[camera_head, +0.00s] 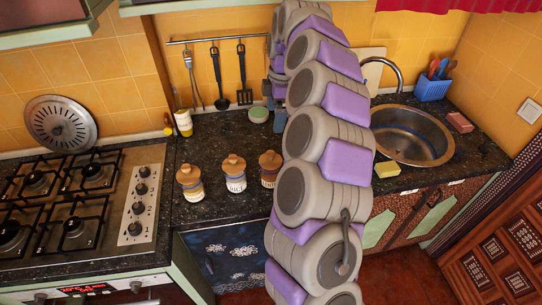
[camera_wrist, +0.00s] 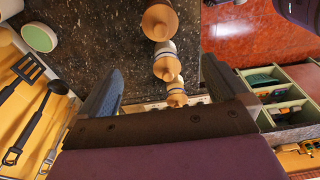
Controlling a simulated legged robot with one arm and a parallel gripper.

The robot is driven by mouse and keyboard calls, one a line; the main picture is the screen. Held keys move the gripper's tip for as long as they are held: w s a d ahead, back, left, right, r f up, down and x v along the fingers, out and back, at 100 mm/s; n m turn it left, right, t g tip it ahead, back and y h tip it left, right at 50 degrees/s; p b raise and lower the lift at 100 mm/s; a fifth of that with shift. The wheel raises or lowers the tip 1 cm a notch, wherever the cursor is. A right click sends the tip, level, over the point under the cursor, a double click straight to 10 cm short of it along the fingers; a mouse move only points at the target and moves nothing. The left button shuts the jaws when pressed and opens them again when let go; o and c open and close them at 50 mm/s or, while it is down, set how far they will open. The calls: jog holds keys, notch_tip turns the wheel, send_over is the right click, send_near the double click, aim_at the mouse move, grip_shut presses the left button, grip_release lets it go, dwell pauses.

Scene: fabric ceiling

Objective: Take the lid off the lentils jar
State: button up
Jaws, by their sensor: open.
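Three jars with round knobbed wooden lids stand in a row on the dark counter: a left jar (camera_head: 190,184), a middle jar (camera_head: 234,174) and a right jar (camera_head: 268,170), partly hidden by my arm. In the wrist view the three lids (camera_wrist: 158,22) (camera_wrist: 166,66) (camera_wrist: 177,99) are seen from above, all in place. My gripper (camera_wrist: 160,68) is open and empty, its two fingers wide apart. It is above the counter, apart from the jars. In the head view my arm hides most of it.
A gas stove (camera_head: 75,205) is left of the jars, a sink (camera_head: 412,135) to the right. A green-topped round container (camera_head: 258,114) stands near the back wall, below hanging utensils (camera_head: 243,75). A yellow sponge (camera_head: 388,169) lies by the sink.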

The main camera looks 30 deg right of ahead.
aim_at(270, 152)
jog(key=f+b, duration=0.1)
jog(key=f, duration=0.3)
jog(key=f+b, duration=0.1)
jog(key=f, duration=0.3)
jog(key=a+f, duration=0.1)
jog(key=f, duration=0.3)
jog(key=shift+w+b, duration=0.25)
jog(key=shift+b, duration=0.15)
jog(key=shift+s+a+f+b, duration=0.15)
jog(key=shift+f+b, duration=0.3)
jog(key=shift+f, duration=0.9)
jog(key=shift+a+f+b, duration=0.1)
jog(key=shift+f+b, duration=0.3)
jog(key=shift+f, duration=0.95)
jog(key=c, duration=0.9)
jog(key=shift+o, duration=0.2)
jog(key=shift+r, duration=0.2)
jog(key=shift+r+p, duration=0.65)
jog(key=shift+r, duration=0.95)
jog(key=s+a+p, duration=0.1)
jog(key=s+a, duration=0.1)
jog(key=s, duration=0.5)
jog(key=s+a+r, duration=0.1)
jog(key=s+a, duration=0.1)
jog(key=s, duration=0.6)
jog(key=shift+s+a+r+p, duration=0.2)
jog(key=shift+a+r+p, duration=0.05)
jog(key=shift+p, duration=0.1)
jog(key=shift+f, duration=0.1)
